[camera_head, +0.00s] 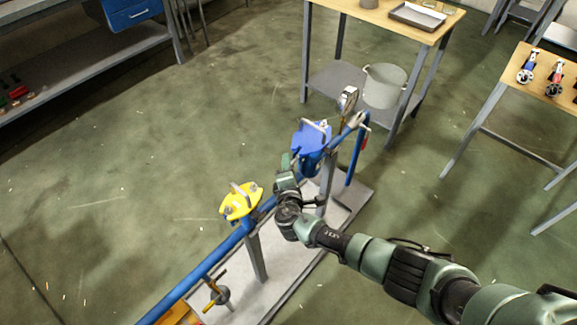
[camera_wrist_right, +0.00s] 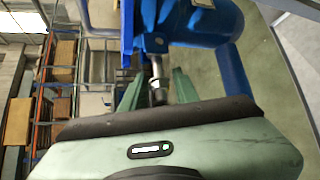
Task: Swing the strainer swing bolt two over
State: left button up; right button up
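The blue strainer (camera_head: 312,138), with a pale bar-like handle across its lid, sits on the blue pipe in the head view. My right gripper (camera_head: 286,163) is at its left, near side. In the right wrist view the blue strainer body (camera_wrist_right: 205,22) fills the upper middle. A metal swing bolt (camera_wrist_right: 157,72) hangs from its flange between the two green fingers of my right gripper (camera_wrist_right: 157,88). The fingers stand apart, with gaps seeming to show beside the bolt. The bolt's far side is hidden. My left gripper is in neither view.
A yellow-lidded fitting (camera_head: 241,203) stands on the same pipe, lower left. A pressure gauge (camera_head: 347,99) and a red-handled valve are just beyond the blue strainer. A wooden-top table (camera_head: 385,14) with a grey bucket (camera_head: 384,86) stands behind. Floor at left is clear.

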grip_shut()
jog(key=r+m+g+y+p, duration=0.1)
jog(key=p, duration=0.3)
jog(key=r+m+g+p, duration=0.1)
jog(key=g+p, duration=0.1)
jog(key=p, duration=0.2)
jog(key=shift+w+d+r+y, duration=0.2)
jog(key=shift+r+y, duration=0.1)
jog(key=shift+y, duration=0.1)
jog(key=shift+f+m+g+p, duration=0.1)
jog(key=shift+m+g+p, duration=0.2)
jog(key=shift+g, duration=0.2)
jog(key=shift+f, duration=0.1)
grip_release()
